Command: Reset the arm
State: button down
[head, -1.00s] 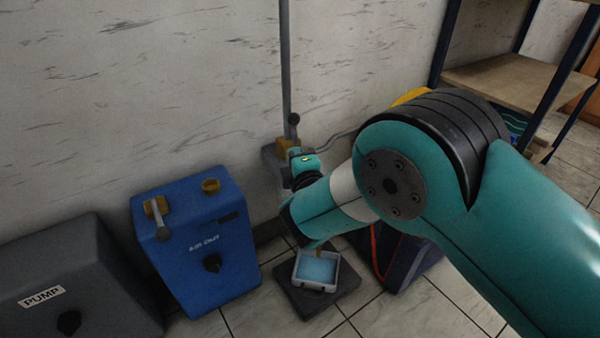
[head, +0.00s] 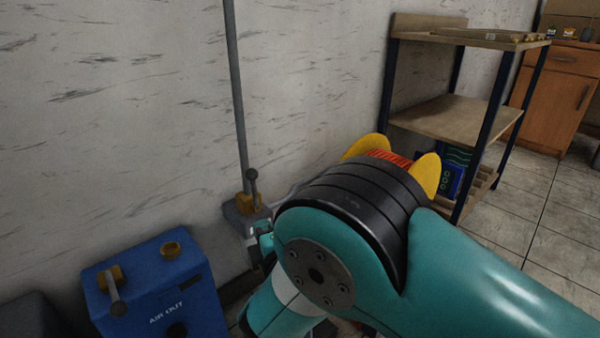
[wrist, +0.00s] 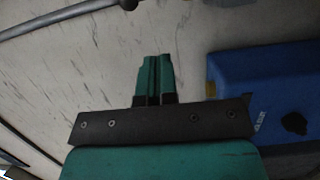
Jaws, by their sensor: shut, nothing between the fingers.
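My arm, teal with a black joint, fills the lower right of the head view and hides most of what lies behind it. My gripper shows in the wrist view (wrist: 152,75), its two teal fingers together with nothing between them. It faces the pale marbled wall (wrist: 60,75). The wall also fills the left of the head view (head: 110,110).
A blue AIR OUT box (head: 155,285) stands at lower left and shows at right in the wrist view (wrist: 270,80). A grey pole with a lever valve (head: 248,203) stands by the wall. A shelf rack (head: 455,115), yellow-flanged reel (head: 390,158) and wooden cabinet (head: 550,95) are right.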

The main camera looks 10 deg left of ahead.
jog(key=w+d+r+m+h, duration=0.55)
jog(key=d+m, duration=0.25)
jog(key=d, duration=0.2)
jog(key=s+d+r+m+g+h, duration=0.1)
jog(key=s+d+r+m+g, duration=0.15)
jog(key=d, duration=0.35)
jog(key=s+d+r+m+g+h, duration=0.1)
jog(key=s+d+r+m+g, duration=0.1)
jog(key=d+m+g, duration=0.25)
jog(key=s+d+r+m+g+y, duration=0.1)
jog(key=s+d+r+g, duration=0.2)
jog(key=s, duration=0.6)
jog(key=s+d+r+m+g+p, duration=0.1)
jog(key=s+d+r+g, duration=0.15)
jog(key=s, duration=0.55)
jog(key=s+d+r+m+g+y, duration=0.15)
jog(key=s+d, duration=0.25)
jog(key=s, duration=0.5)
notch_tip(320, 180, up, 38)
jog(key=g+p, duration=0.1)
jog(key=p, duration=3.7)
jog(key=shift+r+n, duration=0.25)
jog(key=shift+n, duration=0.2)
